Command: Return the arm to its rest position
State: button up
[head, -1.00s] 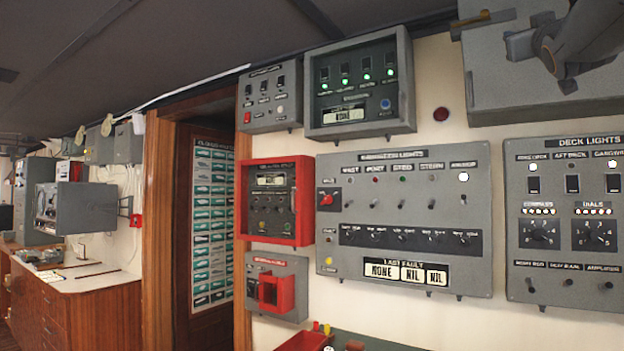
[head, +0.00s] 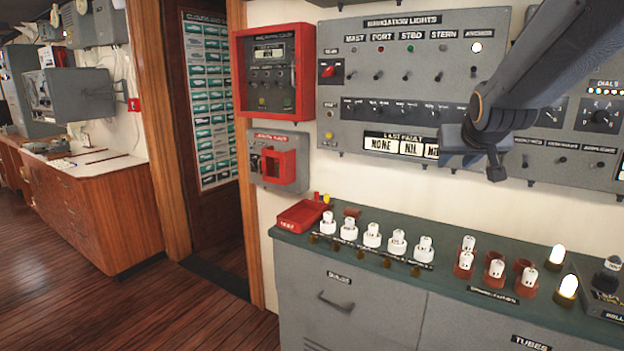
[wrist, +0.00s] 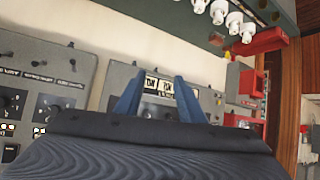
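My arm reaches in from the upper right of the head view. My gripper (head: 474,165) hangs in front of the navigation lights panel (head: 400,60), covering part of its lower right. In the wrist view my gripper (wrist: 157,80) has its two blue fingers apart with nothing between them. The panel's fault labels show beyond the gap. It is clear of the counter below. How far it is from the panel I cannot tell.
A green-topped counter (head: 440,284) below holds white lamp holders (head: 372,236), brown sockets, lit bulbs (head: 567,286) and a red tray (head: 302,214). Red boxes (head: 272,75) hang left of the panel. Wooden floor (head: 190,310) is open at the lower left.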

jog(key=s+a+f+n+g+y, duration=0.1)
jog(key=s+a+f+g, duration=0.3)
jog(key=s+f, duration=0.8)
jog(key=s+a+f+g+y, duration=0.1)
jog(key=s+a+f+g, duration=0.4)
jog(key=s+a+f, duration=0.4)
jog(key=s+f, duration=0.4)
jog(key=f, duration=0.2)
jog(key=shift+s+a+f+n+g+y+b, duration=0.25)
jog(key=shift+a+f+n+g+y+b, duration=0.05)
jog(key=shift+f+n+b, duration=0.1)
